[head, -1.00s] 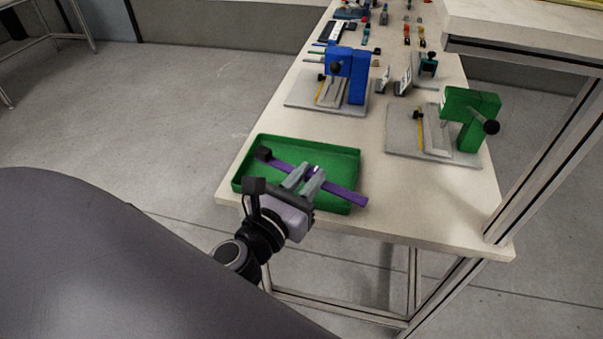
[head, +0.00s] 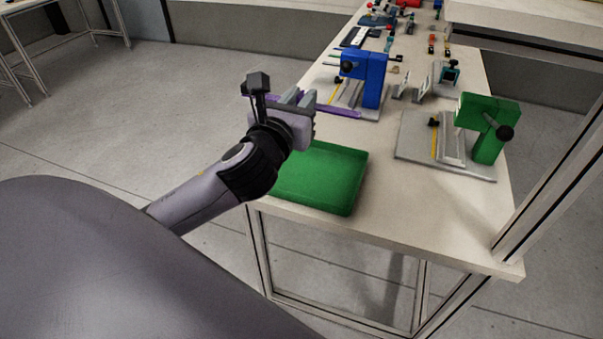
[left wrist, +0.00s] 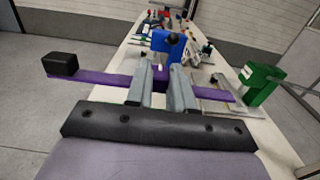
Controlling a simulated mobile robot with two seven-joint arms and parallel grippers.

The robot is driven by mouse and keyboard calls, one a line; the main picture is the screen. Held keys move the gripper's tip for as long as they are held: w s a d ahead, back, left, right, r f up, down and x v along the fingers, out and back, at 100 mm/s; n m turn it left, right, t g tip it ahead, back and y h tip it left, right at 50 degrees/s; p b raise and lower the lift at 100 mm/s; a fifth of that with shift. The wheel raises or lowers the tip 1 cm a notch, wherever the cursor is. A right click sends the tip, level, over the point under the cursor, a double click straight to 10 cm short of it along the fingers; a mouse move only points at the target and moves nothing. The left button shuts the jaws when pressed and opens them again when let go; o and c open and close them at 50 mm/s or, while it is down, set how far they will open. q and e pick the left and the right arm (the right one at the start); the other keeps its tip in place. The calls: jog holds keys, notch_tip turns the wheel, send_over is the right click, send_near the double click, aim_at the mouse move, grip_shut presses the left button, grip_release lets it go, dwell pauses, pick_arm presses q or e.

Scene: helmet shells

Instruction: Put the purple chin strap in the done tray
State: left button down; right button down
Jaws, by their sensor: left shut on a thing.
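The purple chin strap (head: 338,109) is in the jaws of my left gripper (head: 300,97), held up in the air. In the left wrist view the strap (left wrist: 108,79) lies crosswise between the two grey fingers of the gripper (left wrist: 160,80). Its black end block (left wrist: 62,64) sticks out to the left and its plain end to the right. In the head view the gripper hides most of the strap. A green tray (head: 325,178) lies on the near end of the table and its visible part is empty. I cannot tell whether it is the done tray. My right gripper is not in view.
A blue press-like fixture (head: 373,80) stands behind the strap, and a green one (head: 490,130) stands to the right on a grey base. Small parts crowd the far table. A metal frame post (head: 550,175) rises at the right. Bare table (head: 400,215) lies right of the tray.

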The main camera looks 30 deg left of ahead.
pick_arm(q)
notch_tip(320, 180, down, 13)
jog(key=b, duration=0.3)
jog(key=shift+r+b, duration=0.2)
jog(key=shift+b, duration=0.15)
notch_tip(320, 180, down, 4)
jog(key=shift+f+b, duration=0.1)
jog(key=shift+b, duration=0.8)
jog(key=shift+f, duration=0.1)
